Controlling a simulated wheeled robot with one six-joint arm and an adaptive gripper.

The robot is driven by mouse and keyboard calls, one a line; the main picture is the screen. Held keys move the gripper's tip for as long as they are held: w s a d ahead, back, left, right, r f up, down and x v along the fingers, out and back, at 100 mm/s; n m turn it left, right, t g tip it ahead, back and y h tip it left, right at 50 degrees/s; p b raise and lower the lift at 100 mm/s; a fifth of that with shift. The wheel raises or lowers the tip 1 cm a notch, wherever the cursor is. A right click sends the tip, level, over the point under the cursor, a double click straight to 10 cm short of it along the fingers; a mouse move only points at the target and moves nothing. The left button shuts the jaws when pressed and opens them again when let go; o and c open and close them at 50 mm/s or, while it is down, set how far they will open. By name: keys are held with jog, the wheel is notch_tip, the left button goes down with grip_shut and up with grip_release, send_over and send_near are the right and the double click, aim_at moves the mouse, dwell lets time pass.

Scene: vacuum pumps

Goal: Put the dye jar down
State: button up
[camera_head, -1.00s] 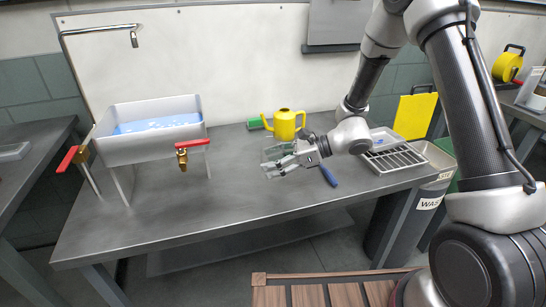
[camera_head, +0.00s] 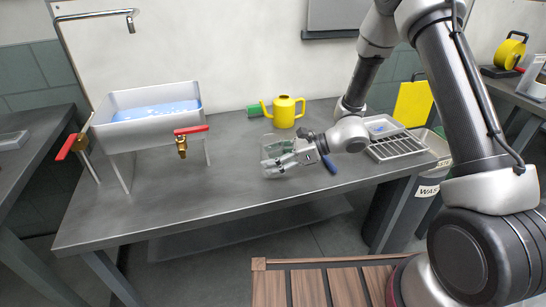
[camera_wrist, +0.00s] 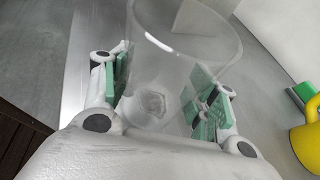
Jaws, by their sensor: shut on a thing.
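My gripper (camera_head: 277,160) is over the middle of the grey metal bench (camera_head: 227,205). In the wrist view its green-padded fingers (camera_wrist: 165,95) are on both sides of a clear, transparent jar (camera_wrist: 180,50) and are shut on it. In the head view the jar (camera_head: 270,143) is faint and partly hidden by the fingers. It looks upright and close to the bench top; I cannot tell whether its base touches.
A water tank with red-handled taps (camera_head: 150,137) stands left. The bench front is clear.

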jog(key=shift+f, duration=0.4)
jog(key=shift+f, duration=0.25)
jog(key=o, duration=1.3)
jog(key=v, duration=1.2)
grip_shut()
dwell(0.4)
